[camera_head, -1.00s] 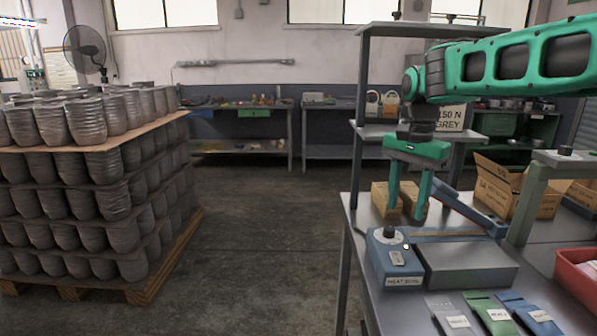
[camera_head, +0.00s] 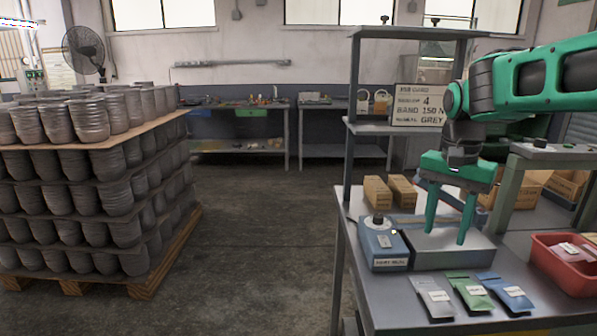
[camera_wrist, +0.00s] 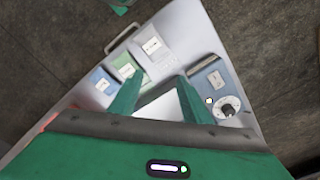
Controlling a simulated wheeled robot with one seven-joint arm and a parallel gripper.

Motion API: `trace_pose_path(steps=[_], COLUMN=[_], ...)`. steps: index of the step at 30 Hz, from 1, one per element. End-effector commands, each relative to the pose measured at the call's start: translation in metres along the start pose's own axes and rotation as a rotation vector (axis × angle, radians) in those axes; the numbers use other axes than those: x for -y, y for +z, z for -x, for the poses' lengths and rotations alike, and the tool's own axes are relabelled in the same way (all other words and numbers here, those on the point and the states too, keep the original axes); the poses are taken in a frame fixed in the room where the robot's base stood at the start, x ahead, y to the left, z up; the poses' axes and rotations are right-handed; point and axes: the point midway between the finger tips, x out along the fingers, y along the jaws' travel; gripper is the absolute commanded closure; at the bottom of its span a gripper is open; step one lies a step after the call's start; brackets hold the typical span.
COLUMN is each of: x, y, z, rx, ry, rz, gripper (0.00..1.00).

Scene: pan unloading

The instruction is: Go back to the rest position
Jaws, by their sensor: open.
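My green gripper (camera_head: 447,222) is open and empty, pointing down over the grey plate of the blue heat sealer (camera_head: 384,246) on the metal bench (camera_head: 372,305). In the wrist view its two fingers (camera_wrist: 158,98) are spread apart with nothing between them, and the sealer's dial end (camera_wrist: 215,92) is to their right. I cannot tell whether the fingertips touch the plate.
Grey, green and blue pouches (camera_head: 473,296) lie at the bench's front. A red bin (camera_head: 562,278) is at right. Stacked pots on a pallet (camera_head: 150,285) are at left; the floor between is clear.

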Motion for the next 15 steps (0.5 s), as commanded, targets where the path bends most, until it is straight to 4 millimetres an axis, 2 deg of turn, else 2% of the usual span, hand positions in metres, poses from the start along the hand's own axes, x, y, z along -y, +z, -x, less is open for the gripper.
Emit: trace_pose_path(steps=[5, 7, 9, 12, 15], x=[-0.067, -0.101, -0.138, -0.183, -0.215], y=[0.011, 0.020, 0.034, 0.058, 0.081], z=[-0.018, -0.029, -0.045, -0.068, -0.089], rx=[-0.003, -0.002, 0.003, 0.012, 0.020], ry=[0.008, 0.008, 0.007, 0.000, -0.010], rz=[0.034, 0.057, 0.085, 0.126, 0.166], gripper=[0.57, 0.57, 0.57, 0.57, 0.57])
